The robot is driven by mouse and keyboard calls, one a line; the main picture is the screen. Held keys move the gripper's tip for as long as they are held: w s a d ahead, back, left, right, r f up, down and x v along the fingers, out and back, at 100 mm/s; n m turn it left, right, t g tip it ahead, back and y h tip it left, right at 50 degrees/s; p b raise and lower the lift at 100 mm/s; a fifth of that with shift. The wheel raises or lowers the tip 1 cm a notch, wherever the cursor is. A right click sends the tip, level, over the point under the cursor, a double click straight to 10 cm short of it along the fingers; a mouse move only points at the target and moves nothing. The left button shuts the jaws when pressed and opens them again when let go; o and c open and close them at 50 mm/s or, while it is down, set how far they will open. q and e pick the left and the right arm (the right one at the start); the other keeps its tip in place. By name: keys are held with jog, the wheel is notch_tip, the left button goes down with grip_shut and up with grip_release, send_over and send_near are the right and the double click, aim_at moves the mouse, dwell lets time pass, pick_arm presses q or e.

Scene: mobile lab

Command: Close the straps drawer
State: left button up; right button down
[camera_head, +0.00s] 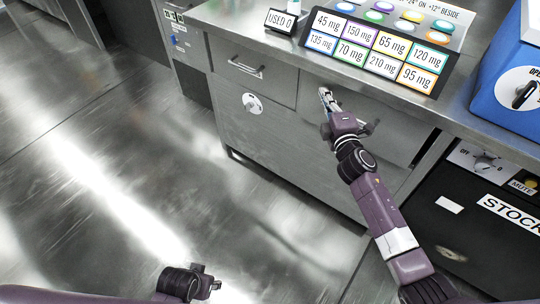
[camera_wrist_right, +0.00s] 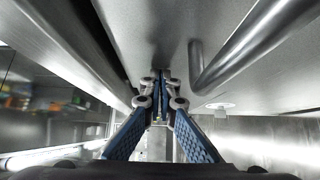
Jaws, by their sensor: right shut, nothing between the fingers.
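The metal cabinet has two drawer fronts under its top. The left drawer front (camera_head: 238,70) has a bar handle (camera_head: 246,69) and looks flush. The right drawer front (camera_head: 378,121) is partly hidden behind my right gripper (camera_head: 325,94). I see no straps label, and I cannot tell whether the right front is fully in. My right gripper is shut and empty, its tips at the right front. In the right wrist view, its fingers (camera_wrist_right: 164,82) are together beside a metal bar handle (camera_wrist_right: 237,48); contact is unclear. My left gripper (camera_head: 209,284) is low in view, away from the cabinet.
A black STOCK unit (camera_head: 485,225) stands right. The floor at left is clear.

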pick_arm(q)
jog(key=shift+d+r, duration=0.15)
jog(key=shift+r, duration=0.3)
pick_arm(e)
jog(key=shift+w+d+r, duration=0.2)
jog(key=shift+w+d, duration=0.45)
jog(key=shift+w, duration=0.2)
